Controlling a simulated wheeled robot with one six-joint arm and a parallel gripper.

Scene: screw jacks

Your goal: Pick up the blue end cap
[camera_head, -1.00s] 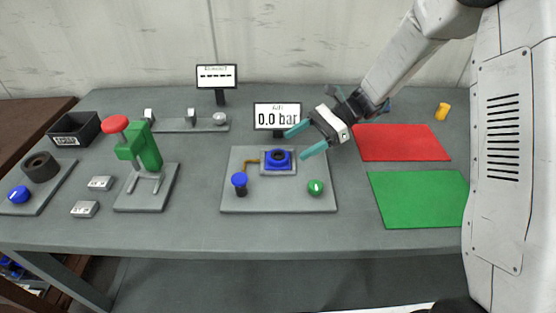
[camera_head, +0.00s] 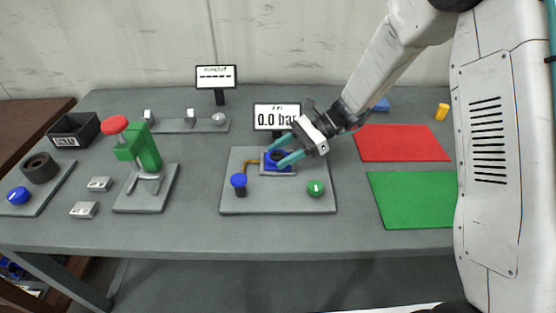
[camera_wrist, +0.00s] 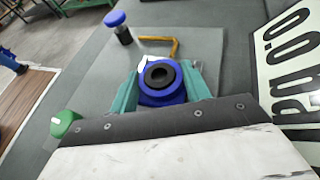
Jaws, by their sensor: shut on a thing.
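The blue end cap (camera_wrist: 163,97) is a blue ring-shaped part with a dark round opening on top. In the wrist view it sits between the two teal fingers of my gripper (camera_wrist: 160,85), which touch its sides. In the head view my gripper (camera_head: 284,150) reaches in from the right with its fingers around the blue end cap (camera_head: 271,157), which is at the grey block on the grey plate (camera_head: 240,203). The fingers partly hide the cap. I cannot tell whether it is lifted.
A blue-topped knob (camera_head: 239,180) and a green button (camera_head: 315,188) stand on the plate. The display (camera_head: 277,115) reading 0.0 bar is close behind my gripper. A red mat (camera_head: 405,143) and a green mat (camera_head: 412,198) lie clear at right. A green clamp (camera_head: 140,150) stands left.

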